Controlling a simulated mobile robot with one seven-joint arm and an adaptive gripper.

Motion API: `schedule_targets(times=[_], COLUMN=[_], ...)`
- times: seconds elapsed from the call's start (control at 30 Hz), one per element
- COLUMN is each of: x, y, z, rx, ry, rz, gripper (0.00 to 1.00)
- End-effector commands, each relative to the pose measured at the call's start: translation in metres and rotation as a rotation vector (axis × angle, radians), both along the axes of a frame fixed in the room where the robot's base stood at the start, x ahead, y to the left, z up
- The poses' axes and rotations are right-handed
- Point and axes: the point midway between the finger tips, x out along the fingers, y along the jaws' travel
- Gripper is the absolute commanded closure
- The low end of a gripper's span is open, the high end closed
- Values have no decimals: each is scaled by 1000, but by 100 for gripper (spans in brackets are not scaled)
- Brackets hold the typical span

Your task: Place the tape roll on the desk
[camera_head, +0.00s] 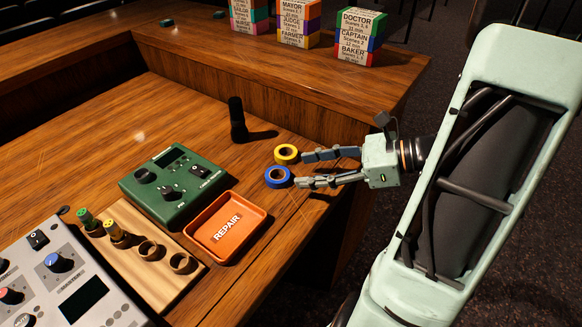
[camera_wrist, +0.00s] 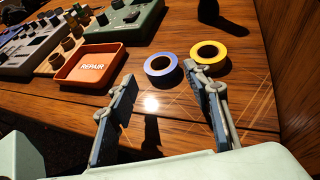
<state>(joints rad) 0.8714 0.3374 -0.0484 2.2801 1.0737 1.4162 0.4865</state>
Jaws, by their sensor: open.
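Two tape rolls lie flat on the wooden desk (camera_head: 110,105). The blue tape roll (camera_head: 278,177) is nearer the orange tray, and the yellow tape roll (camera_head: 286,153) is just behind it. In the wrist view the blue roll (camera_wrist: 161,66) lies beyond the gap between my fingers, and the yellow roll (camera_wrist: 208,51) is to its right, beyond the right fingertip. My gripper (camera_head: 301,169) is open and empty. It comes in from the right, low by the rolls; I cannot tell if a finger touches one.
An orange REPAIR tray (camera_head: 227,228), a green box with knobs (camera_head: 172,184), a wooden holder with plugs (camera_head: 145,247) and a grey mixer (camera_head: 70,280) stand left. A black upright object (camera_head: 237,119) is behind. Labelled block stacks (camera_head: 359,37) stand on the raised ledge.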

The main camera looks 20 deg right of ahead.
Motion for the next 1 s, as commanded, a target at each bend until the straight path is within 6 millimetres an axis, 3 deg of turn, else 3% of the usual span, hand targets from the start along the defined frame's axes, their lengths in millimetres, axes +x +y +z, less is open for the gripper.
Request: schedule_targets(times=[0.1,0.3,1.0], x=[-12,-24,-26], y=[-20,-40,-43], z=[11,20,22], rx=[0,0,-22], ry=[0,0,8], rz=[-2,-1,22], gripper=[55,55,55])
